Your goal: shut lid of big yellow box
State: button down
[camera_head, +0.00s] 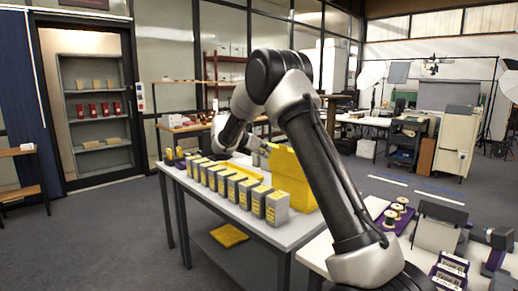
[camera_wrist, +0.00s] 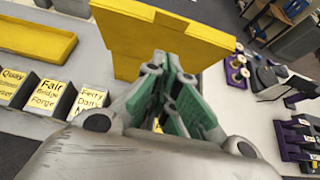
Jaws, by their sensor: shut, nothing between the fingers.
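The big yellow box (camera_head: 290,180) stands on the grey table in the head view, partly hidden behind my arm. In the wrist view a broad yellow panel (camera_wrist: 135,40) stands upright just beyond my fingers, with a thick top edge; it looks like part of this box, but I cannot tell whether it is the raised lid or a wall. My gripper (camera_wrist: 168,65) is shut and empty, its green-padded fingers close in front of the panel. I cannot tell whether they touch it. My fingertips are not clear in the head view.
A row of several grey boxes with yellow labels (camera_head: 245,192) lines the table's front edge. A shallow yellow tray-like piece (camera_wrist: 30,48) lies at left in the wrist view. A yellow item (camera_head: 229,235) lies on the lower shelf. Spools (camera_head: 397,209) sit on the right-hand table.

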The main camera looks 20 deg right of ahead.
aim_at(277, 149)
jog(key=shift+w+d+f, duration=0.1)
jog(key=shift+w+d, duration=0.25)
jog(key=shift+d, duration=0.65)
jog(key=shift+w+d+f, duration=0.1)
jog(key=shift+w+d, duration=0.25)
jog(key=shift+d, duration=0.7)
jog(key=shift+w+d, duration=0.35)
jog(key=shift+d, duration=0.65)
jog(key=shift+d, duration=0.15)
